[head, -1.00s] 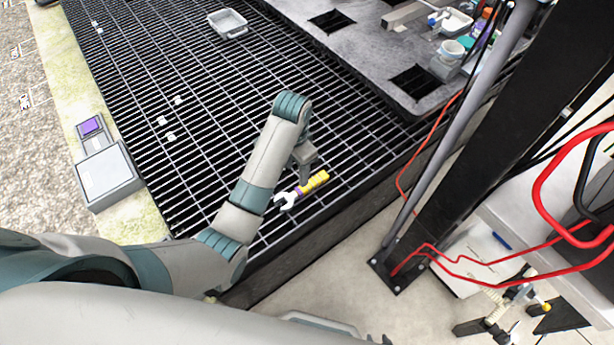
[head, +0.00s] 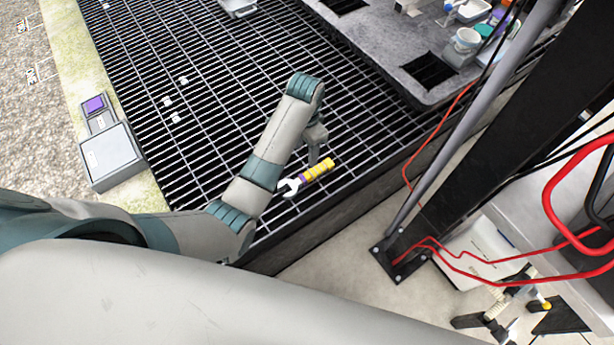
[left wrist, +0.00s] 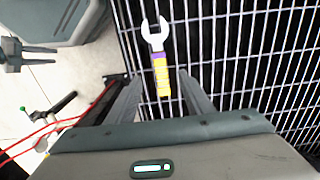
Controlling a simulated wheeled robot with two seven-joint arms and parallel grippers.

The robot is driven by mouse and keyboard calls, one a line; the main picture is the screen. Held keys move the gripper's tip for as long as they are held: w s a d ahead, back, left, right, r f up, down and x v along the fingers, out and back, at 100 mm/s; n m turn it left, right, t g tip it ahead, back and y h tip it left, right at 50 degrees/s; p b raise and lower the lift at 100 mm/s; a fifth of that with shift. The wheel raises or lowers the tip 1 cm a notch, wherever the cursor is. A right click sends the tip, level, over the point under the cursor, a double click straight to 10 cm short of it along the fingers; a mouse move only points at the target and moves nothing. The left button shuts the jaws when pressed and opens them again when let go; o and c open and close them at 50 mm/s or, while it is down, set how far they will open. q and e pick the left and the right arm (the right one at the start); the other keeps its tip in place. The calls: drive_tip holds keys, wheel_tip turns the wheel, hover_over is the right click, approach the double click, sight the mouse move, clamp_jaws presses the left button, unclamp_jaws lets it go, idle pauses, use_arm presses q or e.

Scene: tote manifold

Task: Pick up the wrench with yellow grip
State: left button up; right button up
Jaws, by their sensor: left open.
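The wrench (head: 308,178) has a yellow grip, a purple band and a white open-ended jaw. It lies on the dark metal grating near its front edge. My left gripper (head: 315,158) points down at the yellow grip in the head view. In the left wrist view, the wrench (left wrist: 160,70) shows between the two open fingers of my left gripper (left wrist: 159,78), with its white jaw pointing away. The fingers stand apart from the grip on both sides, and I cannot tell the height gap. A dark two-pronged shape (left wrist: 25,55) at the left edge may be my right gripper.
The grating (head: 215,105) is mostly clear around the wrench. A grey box (head: 110,158) stands at its left edge, with small white pieces nearby. A grey slab with square holes (head: 400,40) lies at the back right. A dark post (head: 480,150) and red cables stand to the right.

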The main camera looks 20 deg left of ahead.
use_arm(q)
hover_over(307, 176)
drive_tip(key=f, duration=0.8)
drive_tip(key=shift+a+f, duration=0.2)
drive_tip(key=shift+f, duration=0.45)
drive_tip(key=shift+d+f, duration=0.1)
drive_tip(key=shift+f, duration=0.35)
wheel_tip(307, 176, down, 3)
drive_tip(key=shift+d+r, duration=0.1)
drive_tip(key=shift+f, duration=0.75)
